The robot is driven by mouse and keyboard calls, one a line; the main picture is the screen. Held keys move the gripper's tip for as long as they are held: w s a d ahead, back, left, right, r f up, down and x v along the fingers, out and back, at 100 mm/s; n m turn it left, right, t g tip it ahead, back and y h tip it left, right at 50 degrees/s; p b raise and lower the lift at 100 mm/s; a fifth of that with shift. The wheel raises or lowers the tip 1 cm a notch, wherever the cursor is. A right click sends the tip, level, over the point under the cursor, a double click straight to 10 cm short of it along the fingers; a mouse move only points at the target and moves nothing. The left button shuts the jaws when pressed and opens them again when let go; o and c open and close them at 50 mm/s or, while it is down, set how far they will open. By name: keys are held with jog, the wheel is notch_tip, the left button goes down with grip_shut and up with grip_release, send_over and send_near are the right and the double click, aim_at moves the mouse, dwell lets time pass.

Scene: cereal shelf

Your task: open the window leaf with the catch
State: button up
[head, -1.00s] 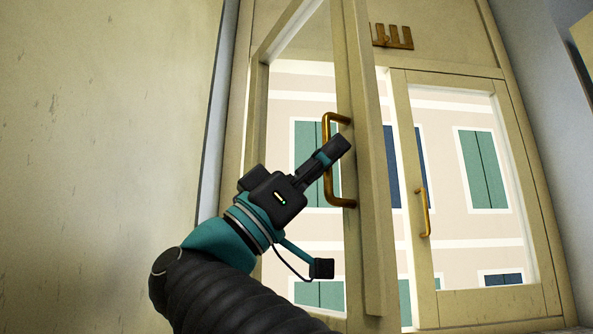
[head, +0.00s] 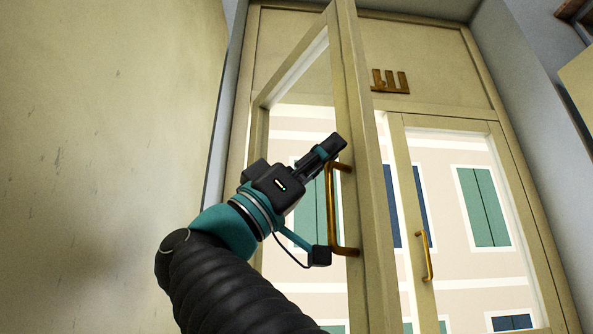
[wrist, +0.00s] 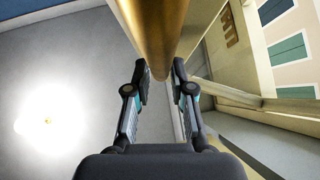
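The left window leaf (head: 354,105) stands ajar, swung out of the frame towards me, with a brass bar handle (head: 334,215) on it. My gripper (head: 335,146) is at the handle's upper end in the head view. In the wrist view the handle (wrist: 157,35) runs down from the top between the two fingers of my gripper (wrist: 161,82), which stand apart; contact is unclear. A brass pronged piece (head: 391,82), possibly the catch, sits on the fixed upper panel; it also shows in the wrist view (wrist: 228,25).
The right leaf (head: 407,180) looks closed and has its own brass handle (head: 426,255). A bare plaster wall (head: 110,150) stands close on the left. Facades with green and blue shutters show through the glass.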

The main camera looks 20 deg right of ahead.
jog(key=shift+r, duration=1.5)
